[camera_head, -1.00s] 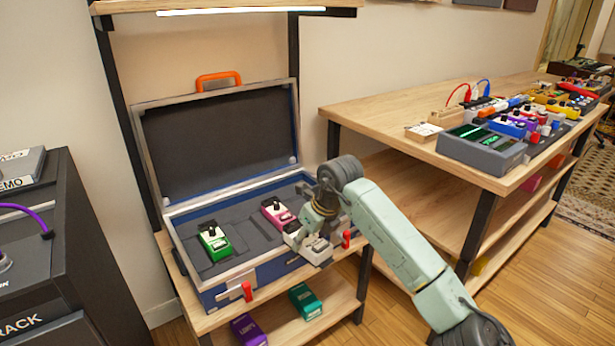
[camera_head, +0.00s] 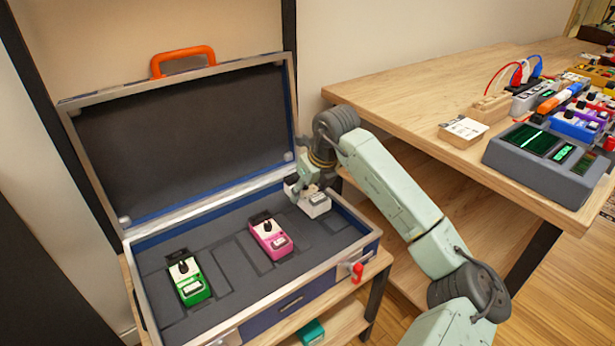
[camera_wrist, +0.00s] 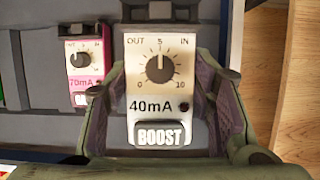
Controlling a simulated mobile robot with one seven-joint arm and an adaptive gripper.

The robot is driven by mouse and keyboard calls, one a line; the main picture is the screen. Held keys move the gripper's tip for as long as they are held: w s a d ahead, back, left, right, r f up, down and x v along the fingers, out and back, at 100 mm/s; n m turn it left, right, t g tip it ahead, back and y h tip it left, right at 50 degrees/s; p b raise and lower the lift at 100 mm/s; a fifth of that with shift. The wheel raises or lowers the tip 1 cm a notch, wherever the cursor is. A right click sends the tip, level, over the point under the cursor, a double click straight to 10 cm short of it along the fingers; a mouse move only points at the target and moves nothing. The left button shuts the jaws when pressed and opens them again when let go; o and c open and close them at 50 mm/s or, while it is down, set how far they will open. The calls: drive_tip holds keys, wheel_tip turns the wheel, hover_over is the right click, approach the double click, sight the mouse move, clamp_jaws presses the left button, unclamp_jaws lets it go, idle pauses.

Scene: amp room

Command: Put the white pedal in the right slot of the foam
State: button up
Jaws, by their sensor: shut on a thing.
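The white pedal (camera_wrist: 160,95), marked BOOST and 40mA, is between the fingers of my gripper (camera_wrist: 165,110) in the wrist view. In the head view the white pedal (camera_head: 315,204) is over the right part of the dark foam (camera_head: 222,254) in the open blue case. My gripper (camera_head: 308,192) is shut on it. I cannot tell whether the pedal touches the foam. The right slot is hidden by the pedal and gripper. A pink pedal (camera_head: 271,238) sits in the middle of the foam, and a green pedal (camera_head: 188,281) sits at the left.
The case's raised lid (camera_head: 185,145) stands behind the foam. The case's front wall (camera_head: 300,297) has a red latch (camera_head: 357,272). A wooden table (camera_head: 420,85) with a grey device (camera_head: 548,160) is to the right. Empty recesses show between the pedals.

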drive_tip(key=shift+w, duration=0.15)
drive_tip(key=shift+f+b, duration=0.35)
drive_tip(key=shift+f, duration=0.2)
drive_tip(key=shift+f+b, duration=1.75)
drive_tip(key=shift+f, duration=1.1)
drive_tip(key=shift+b, duration=0.7)
drive_tip(key=shift+f+b, duration=1.1)
drive_tip(key=shift+b, duration=0.1)
idle(0.5)
drive_tip(key=o, duration=1.5)
drive_tip(key=shift+f, duration=0.15)
drive_tip(key=shift+o, duration=0.7)
drive_tip(key=shift+o, duration=0.2)
